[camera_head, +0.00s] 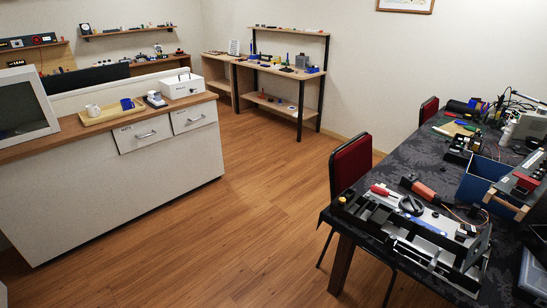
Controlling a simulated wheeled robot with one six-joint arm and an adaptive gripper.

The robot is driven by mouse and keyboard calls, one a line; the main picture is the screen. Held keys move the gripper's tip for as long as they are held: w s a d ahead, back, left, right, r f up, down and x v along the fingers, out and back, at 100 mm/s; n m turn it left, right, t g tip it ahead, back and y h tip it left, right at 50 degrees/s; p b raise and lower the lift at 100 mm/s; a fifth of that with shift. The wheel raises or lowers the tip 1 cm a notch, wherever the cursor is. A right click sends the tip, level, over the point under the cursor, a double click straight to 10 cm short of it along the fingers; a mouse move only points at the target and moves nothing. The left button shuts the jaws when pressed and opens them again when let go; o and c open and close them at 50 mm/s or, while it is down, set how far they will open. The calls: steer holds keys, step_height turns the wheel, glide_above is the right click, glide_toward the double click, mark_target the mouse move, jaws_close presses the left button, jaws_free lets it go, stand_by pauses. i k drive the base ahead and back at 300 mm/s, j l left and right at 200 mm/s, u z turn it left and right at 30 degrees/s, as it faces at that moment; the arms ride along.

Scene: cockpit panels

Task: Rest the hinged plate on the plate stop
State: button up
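A black-and-white panel assembly (430,222) lies on the dark cloth-covered table at the right. A dark plate (477,247) stands tilted up at its right end; it may be the hinged plate, but I cannot be sure. The plate stop is too small to tell apart among the assembly's dark parts. My gripper is not in view, so its relation to the plate does not show.
The dark table (370,215) is crowded, with a blue bin (478,180) and an orange-handled tool (424,189). A red chair (351,163) stands at its left side. The wooden floor (225,235) is open between table and white counter (120,185).

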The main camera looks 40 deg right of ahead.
mark_target(484, 237)
steer(key=k+l+z, duration=0.1)
steer(key=k+z, duration=0.35)
steer(key=k+l+z, duration=0.15)
steer(key=k+z, duration=0.25)
steer(key=k+l+z, duration=0.25)
steer(key=z, duration=0.2)
